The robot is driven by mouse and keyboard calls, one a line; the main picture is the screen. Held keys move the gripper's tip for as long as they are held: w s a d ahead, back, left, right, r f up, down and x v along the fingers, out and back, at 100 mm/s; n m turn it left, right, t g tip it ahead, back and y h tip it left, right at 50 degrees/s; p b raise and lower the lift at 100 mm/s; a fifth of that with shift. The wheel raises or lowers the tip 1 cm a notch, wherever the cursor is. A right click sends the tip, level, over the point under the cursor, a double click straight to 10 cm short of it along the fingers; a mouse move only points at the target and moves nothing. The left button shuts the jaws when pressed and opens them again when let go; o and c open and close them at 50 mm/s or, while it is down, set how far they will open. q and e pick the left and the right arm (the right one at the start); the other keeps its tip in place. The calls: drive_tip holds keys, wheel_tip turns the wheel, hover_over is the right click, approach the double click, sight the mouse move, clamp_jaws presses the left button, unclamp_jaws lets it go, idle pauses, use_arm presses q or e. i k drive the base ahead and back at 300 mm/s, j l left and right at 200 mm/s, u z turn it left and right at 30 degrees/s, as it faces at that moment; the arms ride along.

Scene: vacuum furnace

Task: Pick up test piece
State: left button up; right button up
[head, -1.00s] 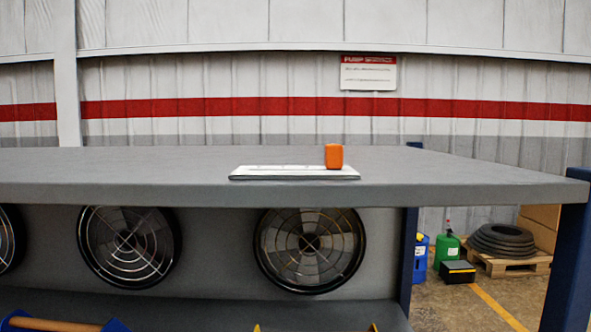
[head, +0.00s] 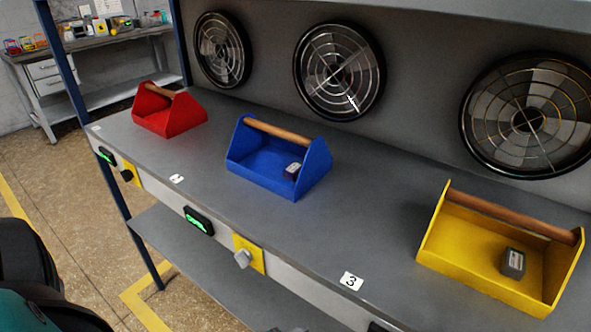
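A small dark grey block with a lighter top, possibly a test piece, lies in the blue tray (head: 262,178) at its right end; this block (head: 292,168) is small in view. A similar grey block (head: 513,263) lies in the yellow tray (head: 470,262), right of its middle. The red tray (head: 165,117) at the far left shows no block; part of its inside is hidden. Each tray has a wooden bar handle. Neither of my grippers is in view.
The trays stand on a long grey shelf (head: 350,225) with number labels, a knob (head: 243,259) and green displays (head: 199,221) along its front edge. Round fans (head: 338,72) line the back panel. A cluttered workbench (head: 90,50) stands at the far left. Shelf space between trays is clear.

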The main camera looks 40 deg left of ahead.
sight(291, 172)
drive_tip(key=k+j, duration=0.1)
drive_tip(key=j, duration=0.3)
drive_tip(key=k+j, duration=0.1)
drive_tip(key=j, duration=0.35)
drive_tip(key=k+j+z, duration=0.1)
drive_tip(key=j, duration=0.3)
drive_tip(key=k+j, duration=0.1)
drive_tip(key=j, duration=0.35)
drive_tip(key=k+j, duration=0.15)
drive_tip(key=j, duration=0.25)
drive_tip(key=z, duration=0.05)
